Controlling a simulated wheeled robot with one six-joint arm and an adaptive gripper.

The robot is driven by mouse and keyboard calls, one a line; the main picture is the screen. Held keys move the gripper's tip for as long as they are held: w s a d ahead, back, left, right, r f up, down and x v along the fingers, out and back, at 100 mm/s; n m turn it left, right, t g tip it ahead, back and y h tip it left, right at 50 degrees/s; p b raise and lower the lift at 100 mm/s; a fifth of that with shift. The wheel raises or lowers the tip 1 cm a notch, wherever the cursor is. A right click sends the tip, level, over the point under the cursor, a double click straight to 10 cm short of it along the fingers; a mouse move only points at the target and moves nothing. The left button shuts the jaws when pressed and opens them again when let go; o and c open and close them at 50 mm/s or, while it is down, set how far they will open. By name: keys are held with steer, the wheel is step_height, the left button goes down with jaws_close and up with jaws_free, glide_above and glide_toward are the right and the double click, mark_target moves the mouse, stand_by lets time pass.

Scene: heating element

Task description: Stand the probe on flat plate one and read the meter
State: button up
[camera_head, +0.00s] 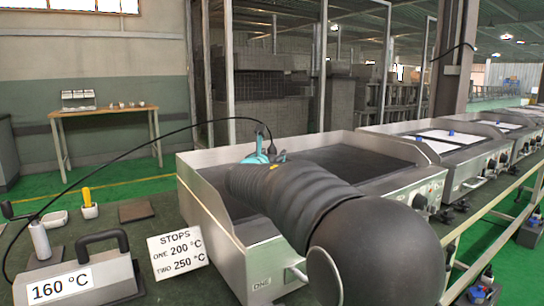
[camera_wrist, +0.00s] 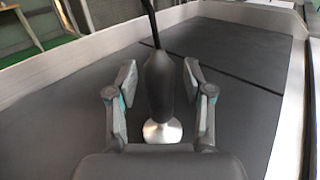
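The probe (camera_wrist: 160,92) has a dark handle and a silver foot. In the wrist view it stands upright on the dark plate (camera_wrist: 240,105), foot down, with its cable rising from the top. My gripper (camera_wrist: 160,72) is open, with one finger on each side of the handle and a narrow gap at both sides. In the head view my gripper (camera_head: 260,153) is over flat plate one (camera_head: 333,157), whose front is marked ONE; my arm hides most of the probe there. The meter (camera_head: 85,277), a grey box with a black handle, shows 160 °C.
A sign (camera_head: 177,250) reads STOPS, ONE 200 °C, TWO 250 °C. The black cable (camera_head: 150,150) arcs from near the meter to the probe. More cookers (camera_head: 455,150) stand at right.

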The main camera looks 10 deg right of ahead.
steer(key=shift+r, duration=0.2)
steer(key=shift+s+a+f, duration=0.1)
steer(key=shift+s+a, duration=0.05)
steer(key=shift+s, duration=0.15)
steer(key=b+v, duration=0.1)
steer(key=v, duration=1)
steer(key=shift+s+a, duration=0.1)
steer(key=shift+s, duration=0.05)
